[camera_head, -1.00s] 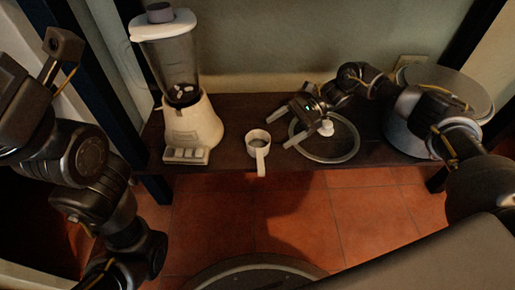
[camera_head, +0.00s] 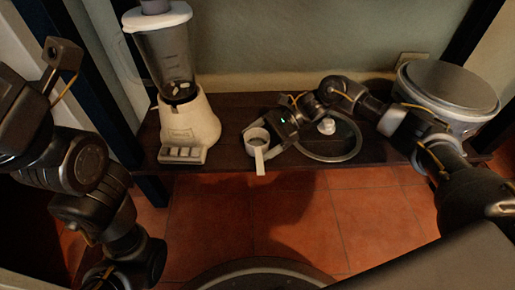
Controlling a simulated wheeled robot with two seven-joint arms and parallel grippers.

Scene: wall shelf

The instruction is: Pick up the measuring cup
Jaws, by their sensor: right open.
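The white measuring cup (camera_head: 257,137) stands upright near the front edge of the dark wooden shelf (camera_head: 224,158). Its handle points toward me, past the edge. My right gripper (camera_head: 262,138) is open at the cup, reaching in from the right. One finger is at the cup's far side and the other is at its near right side. I cannot tell whether either finger touches the cup. My left arm is at the left of the view, and its gripper fingers do not show.
A blender (camera_head: 186,115) with a white base stands to the left of the cup. A round glass lid (camera_head: 331,158) lies to the right, partly behind my right arm. A large lidded pot (camera_head: 447,92) stands at the far right. The wall (camera_head: 300,45) closes the back.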

